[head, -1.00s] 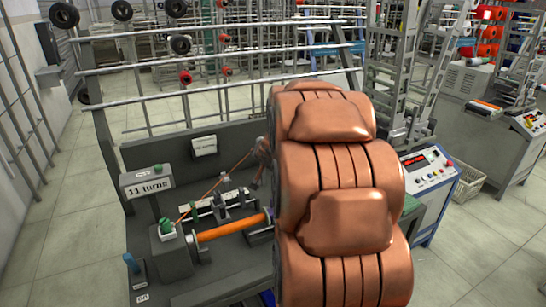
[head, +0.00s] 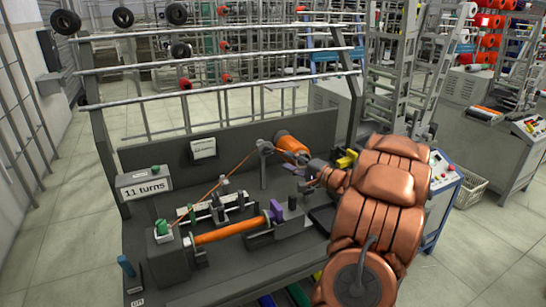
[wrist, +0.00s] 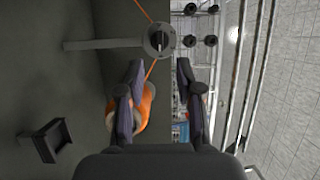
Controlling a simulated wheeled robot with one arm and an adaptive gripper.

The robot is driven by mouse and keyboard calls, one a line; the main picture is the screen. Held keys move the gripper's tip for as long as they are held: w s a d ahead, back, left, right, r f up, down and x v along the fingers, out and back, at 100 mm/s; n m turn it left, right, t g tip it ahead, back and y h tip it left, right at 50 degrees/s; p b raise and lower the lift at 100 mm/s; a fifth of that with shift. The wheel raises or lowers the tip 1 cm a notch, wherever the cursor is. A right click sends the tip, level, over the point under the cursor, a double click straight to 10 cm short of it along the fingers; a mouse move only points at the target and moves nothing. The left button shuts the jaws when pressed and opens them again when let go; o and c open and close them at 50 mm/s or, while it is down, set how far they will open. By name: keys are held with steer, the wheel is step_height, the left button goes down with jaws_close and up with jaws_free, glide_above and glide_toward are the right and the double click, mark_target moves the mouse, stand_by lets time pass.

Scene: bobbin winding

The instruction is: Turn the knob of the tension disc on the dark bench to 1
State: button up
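The tension disc (head: 264,147) stands on a grey post on the dark bench (head: 262,262), with the orange thread running past it. In the wrist view the disc (wrist: 150,46) is a dark round plate on an arm, with a narrow raised knob (wrist: 157,41) at its middle. My gripper (wrist: 160,64) is open, its two dark fingers apart with nothing clasped between them. The disc lies just beyond the fingertips, roughly centred between them. The numbers on the dial are too small to read. In the head view my copper arm reaches in from the right.
An orange thread spool (head: 290,143) stands behind my gripper; it also shows beside the left finger (wrist: 148,100). A winding shaft with an orange bobbin (head: 230,230) lies at front left. A sign (head: 146,185) reads "11 turns". A rail frame rises behind.

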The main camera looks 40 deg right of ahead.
mark_target(270, 153)
steer(key=shift+w+a, duration=0.15)
steer(key=shift+w, duration=1.75)
steer(key=shift+w+a, duration=0.1)
steer(key=shift+w, duration=1.8)
jaws_close()
